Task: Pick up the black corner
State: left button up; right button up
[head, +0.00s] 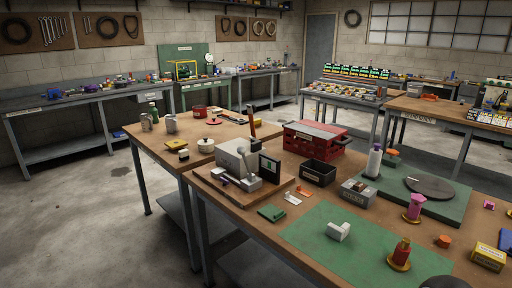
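I cannot make out a black corner for certain in the head view. A white angular block (338,231) lies on the green mat (305,240) on the near workbench. A black upright piece with a green mark (269,167) stands beside a grey machine (236,160) on a wooden board. Neither of my grippers shows. A dark rounded shape at the bottom edge, right of centre, is cut off, and I cannot tell what it is.
The near bench (262,225) also holds a black open bin (318,172), a red crate (312,142), a grey box (357,193), a dark round disc (430,188), a red-and-gold piece (400,254) and a yellow box (488,257). Much of the green mat is bare.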

aim_at(255, 145)
jog(key=z, duration=0.05)
jog(key=k, duration=1.3)
jog(key=u, duration=0.45)
jog(key=i, duration=0.9)
jog(key=u, duration=0.7)
jog(key=i, duration=1.15)
jog(key=z, duration=0.75)
jog(key=i, duration=0.45)
jog(key=z, duration=0.25)
jog(key=k, duration=0.8)
jog(key=z, duration=0.2)
jog(key=i, duration=0.7)
jog(key=u, duration=0.05)
